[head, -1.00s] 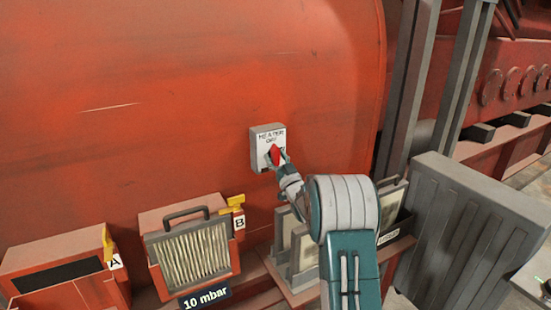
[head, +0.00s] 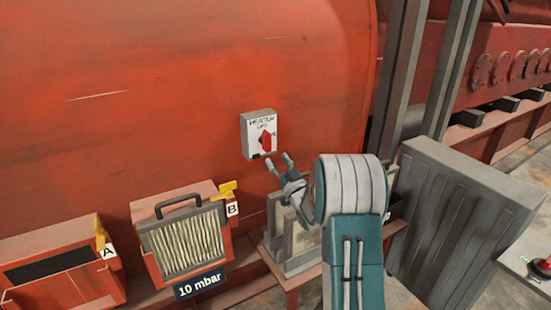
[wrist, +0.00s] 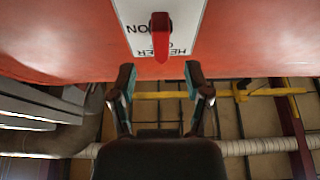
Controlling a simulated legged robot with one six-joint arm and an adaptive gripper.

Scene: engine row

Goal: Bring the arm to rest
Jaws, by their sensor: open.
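My gripper (head: 279,164) is open and empty, just below the heater switch box in the head view. In the wrist view its two fingers (wrist: 160,84) are spread apart, and nothing is between them. The heater switch box (head: 250,135) is a grey box with a white face on the red tank. Its red knob (head: 266,141) is fully in view and apart from the fingers. The knob (wrist: 160,38) also shows in the wrist view, above the fingertips, with "ON" and "HEATER" lettering upside down. My teal and grey arm hides part of the rack behind it.
Two red filter housings stand at lower left: A (head: 95,285) with a dark open top, and B (head: 226,243) with a pleated filter (head: 186,245) and a "10 mbar" sign (head: 200,282). A rack (head: 275,235) sits behind my arm. A grey ribbed bin (head: 455,225) stands right.

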